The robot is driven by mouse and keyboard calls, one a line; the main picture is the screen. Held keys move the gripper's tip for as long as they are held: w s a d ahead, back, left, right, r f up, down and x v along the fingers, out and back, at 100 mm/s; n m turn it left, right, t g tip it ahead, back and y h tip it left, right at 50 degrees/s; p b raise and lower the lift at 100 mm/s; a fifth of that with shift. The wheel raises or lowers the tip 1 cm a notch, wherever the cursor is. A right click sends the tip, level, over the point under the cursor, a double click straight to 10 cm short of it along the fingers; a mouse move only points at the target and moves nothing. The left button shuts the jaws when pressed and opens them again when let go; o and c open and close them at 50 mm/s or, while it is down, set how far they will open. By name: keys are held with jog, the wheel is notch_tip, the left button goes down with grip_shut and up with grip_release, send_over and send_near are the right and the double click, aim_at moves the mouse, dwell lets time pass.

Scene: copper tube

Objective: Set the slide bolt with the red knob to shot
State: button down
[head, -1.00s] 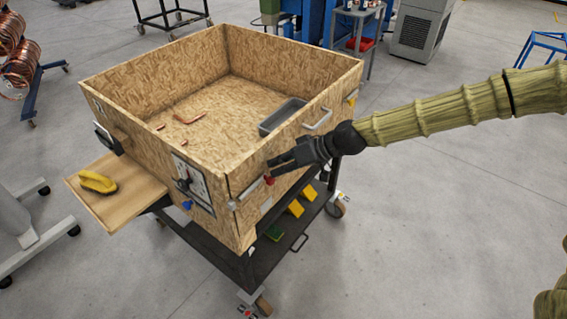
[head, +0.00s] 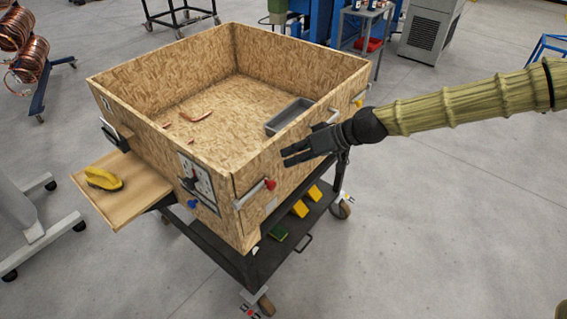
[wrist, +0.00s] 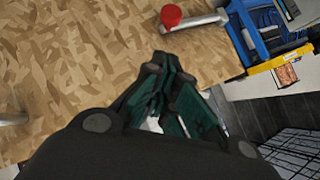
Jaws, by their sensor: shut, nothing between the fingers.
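The slide bolt (head: 252,195) is a pale metal rod on the outer right face of the wooden box, near its front corner. Its red knob (head: 270,184) sits at the rod's right end. In the wrist view the red knob (wrist: 171,15) and part of the pale rod (wrist: 203,23) show at the top. My gripper (head: 286,157) is shut and empty, apart from the knob and above it in the head view. In the wrist view its fingers (wrist: 165,58) point up toward the knob, with a gap between. Whether the rod's end enters a catch is too small to tell.
The open wooden box (head: 290,60) stands on a dark cart (head: 270,265) with copper pieces and a grey tray (head: 289,117) inside. A pale handle (head: 325,125) is behind my gripper. A side shelf (head: 130,195) holds a yellow object (head: 103,179).

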jog(key=b+v, duration=0.2)
jog(key=v, duration=0.6)
dwell(0.5)
jog(key=s+d+f+m+h, duration=0.1)
jog(key=s+f+m, duration=0.1)
jog(key=s+f, duration=0.5)
jog(key=s+f+m+g+h, duration=0.1)
jog(key=s+f+h, duration=0.15)
jog(key=f, duration=0.95)
jog(key=s+d+f+m+h, duration=0.1)
jog(key=s+f+m, duration=0.1)
jog(key=s+f, duration=0.5)
jog(key=s+d+f+m+h, duration=0.1)
jog(key=s+d+f+h, duration=0.2)
jog(key=s+d+f, duration=0.4)
jog(key=s+d+f+m+h, duration=0.2)
jog(key=s+d+f, duration=0.6)
jog(key=s, duration=0.4)
jog(key=shift+f+g+h, duration=0.3)
jog(key=shift+h, duration=0.25)
